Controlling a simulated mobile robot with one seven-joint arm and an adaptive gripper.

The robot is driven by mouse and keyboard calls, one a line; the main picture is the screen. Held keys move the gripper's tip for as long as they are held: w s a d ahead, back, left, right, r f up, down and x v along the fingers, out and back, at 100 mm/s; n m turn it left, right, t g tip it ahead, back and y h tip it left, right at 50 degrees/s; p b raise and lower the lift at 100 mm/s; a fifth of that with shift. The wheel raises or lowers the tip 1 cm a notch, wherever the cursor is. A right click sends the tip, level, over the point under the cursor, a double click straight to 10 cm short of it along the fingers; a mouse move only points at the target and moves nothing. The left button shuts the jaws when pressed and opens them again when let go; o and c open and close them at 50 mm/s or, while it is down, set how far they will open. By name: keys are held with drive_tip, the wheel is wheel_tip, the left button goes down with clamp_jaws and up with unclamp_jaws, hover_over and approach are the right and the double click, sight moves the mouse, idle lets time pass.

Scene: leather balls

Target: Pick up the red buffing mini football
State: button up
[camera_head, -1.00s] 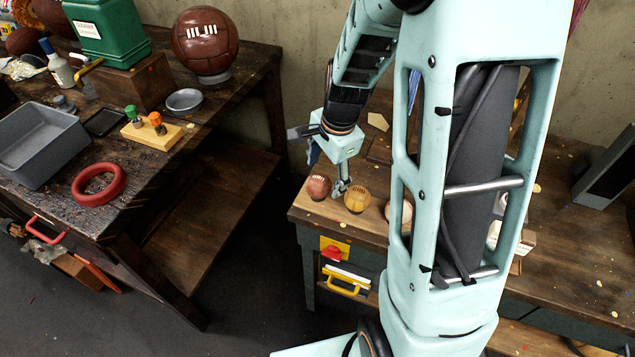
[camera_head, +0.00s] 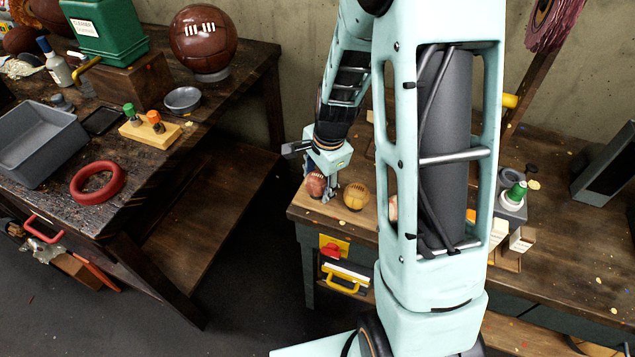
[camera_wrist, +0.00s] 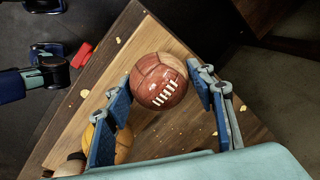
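The red buffing mini football (camera_head: 315,186), reddish brown with white laces, sits near the left corner of the right-hand workbench. In the wrist view the football (camera_wrist: 160,82) lies between the tips of my gripper (camera_wrist: 160,85). The fingers stand apart, one on each side of it, with a small gap on the right. Whether the left finger touches it is hard to tell. In the head view my gripper (camera_head: 327,188) points down at the football and partly covers it.
A yellow mini ball (camera_head: 356,196) sits just right of the football; it shows behind the left finger in the wrist view (camera_wrist: 123,146). Another ball (camera_head: 393,209) is partly hidden by my arm. The bench edge is close. A red ring (camera_head: 97,184) lies on the left bench.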

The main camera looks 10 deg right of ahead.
drive_tip(key=c, duration=0.5)
drive_tip(key=shift+r, duration=0.15)
